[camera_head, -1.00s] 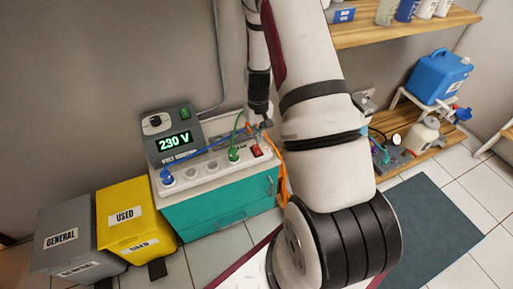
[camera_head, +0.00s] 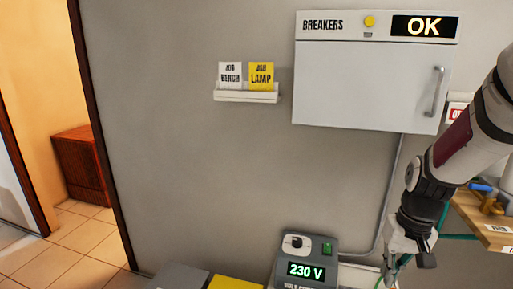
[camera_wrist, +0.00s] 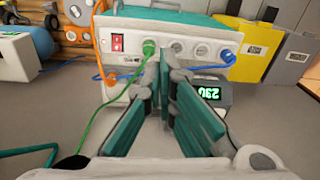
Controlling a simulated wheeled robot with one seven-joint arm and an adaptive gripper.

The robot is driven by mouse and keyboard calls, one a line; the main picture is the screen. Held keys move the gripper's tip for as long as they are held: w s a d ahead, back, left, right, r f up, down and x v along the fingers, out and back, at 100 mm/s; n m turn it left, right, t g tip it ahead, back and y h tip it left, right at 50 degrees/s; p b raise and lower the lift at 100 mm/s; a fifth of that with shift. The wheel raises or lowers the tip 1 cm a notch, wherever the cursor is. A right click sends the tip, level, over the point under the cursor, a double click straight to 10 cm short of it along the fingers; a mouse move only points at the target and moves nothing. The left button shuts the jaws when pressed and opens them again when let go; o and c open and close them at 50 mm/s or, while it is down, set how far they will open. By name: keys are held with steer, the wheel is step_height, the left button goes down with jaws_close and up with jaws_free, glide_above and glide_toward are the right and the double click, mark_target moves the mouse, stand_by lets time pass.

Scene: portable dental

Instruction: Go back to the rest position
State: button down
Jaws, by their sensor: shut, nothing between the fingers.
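My gripper (camera_head: 395,265) is at the lower right of the head view, its fingers pointing down beside the voltage unit. In the wrist view my gripper (camera_wrist: 164,62) has its two fingers close together at the tips, with nothing seen between them. Ahead of the fingers is a white socket panel (camera_wrist: 195,64) on a teal cabinet (camera_wrist: 180,17). A green plug (camera_wrist: 149,47) and a blue plug (camera_wrist: 228,57) sit in its sockets. A red switch (camera_wrist: 117,43) is at the panel's left. The fingers look apart from the panel, though the exact gap is unclear.
The voltage unit (camera_head: 305,267) reads 230 V. A breaker box (camera_head: 365,85) reading OK hangs on the wall, left of my arm. A card holder (camera_head: 246,95) with two cards is farther left. Green (camera_wrist: 98,130) and orange (camera_wrist: 103,20) cables run near the gripper. An open doorway is at far left.

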steer(key=s+a+r+n, duration=0.1)
steer(key=s+a+r, duration=0.6)
steer(key=s+r, duration=0.4)
steer(key=s+a+r, duration=0.2)
steer(key=s+a, duration=0.1)
steer(key=s, duration=1.1)
step_height(320, 180, up, 19)
steer(key=n+t+p, duration=0.1)
steer(key=t+p, duration=0.2)
steer(key=p, duration=1.4)
steer(key=shift+t+h+p, duration=0.3)
steer(key=shift+p, duration=0.1)
steer(key=shift+d, duration=0.1)
